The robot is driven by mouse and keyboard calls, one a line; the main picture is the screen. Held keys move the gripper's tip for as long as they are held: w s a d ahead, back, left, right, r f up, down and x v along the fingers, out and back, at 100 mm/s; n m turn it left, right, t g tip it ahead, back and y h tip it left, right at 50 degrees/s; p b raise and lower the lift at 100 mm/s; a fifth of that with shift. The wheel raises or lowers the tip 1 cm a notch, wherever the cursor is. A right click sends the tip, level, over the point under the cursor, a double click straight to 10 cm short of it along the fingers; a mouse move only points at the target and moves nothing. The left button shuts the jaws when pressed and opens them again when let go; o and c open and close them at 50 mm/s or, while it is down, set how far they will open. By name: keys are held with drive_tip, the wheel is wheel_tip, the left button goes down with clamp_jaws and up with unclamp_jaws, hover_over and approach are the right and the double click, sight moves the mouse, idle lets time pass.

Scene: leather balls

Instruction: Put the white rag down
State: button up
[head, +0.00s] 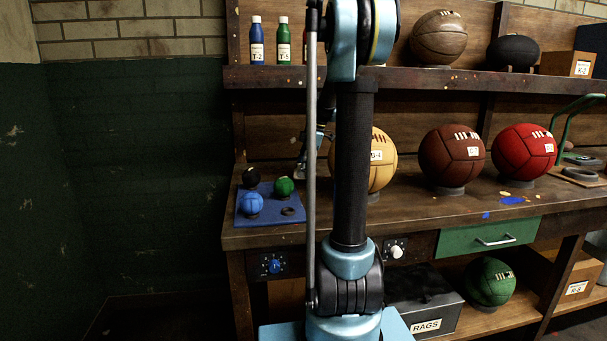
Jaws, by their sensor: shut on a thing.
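My gripper (303,162) shows only in part, behind my own arm, above the left part of the workbench. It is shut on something. A small pale patch at its lower end may be the white rag, but it is too small and too covered to tell clearly. No other white rag shows. Whether the held thing touches the bench is hidden.
The workbench (420,208) holds a blue tray (245,218) with small balls at left. A yellow ball (382,165), a brown ball (451,157) and a red ball (523,152) stand along it. A box labelled RAGS (427,310) sits below. Bare wood lies at the front.

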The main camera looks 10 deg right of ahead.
drive_tip(key=shift+w+f, duration=0.1)
drive_tip(key=shift+f, duration=0.5)
drive_tip(key=o, duration=1)
drive_tip(key=shift+d+r, duration=0.15)
drive_tip(key=shift+r, duration=0.45)
drive_tip(key=shift+d+r, duration=0.7)
drive_tip(key=shift+r, duration=0.2)
drive_tip(key=d, duration=1.1)
drive_tip(key=shift+w, duration=0.1)
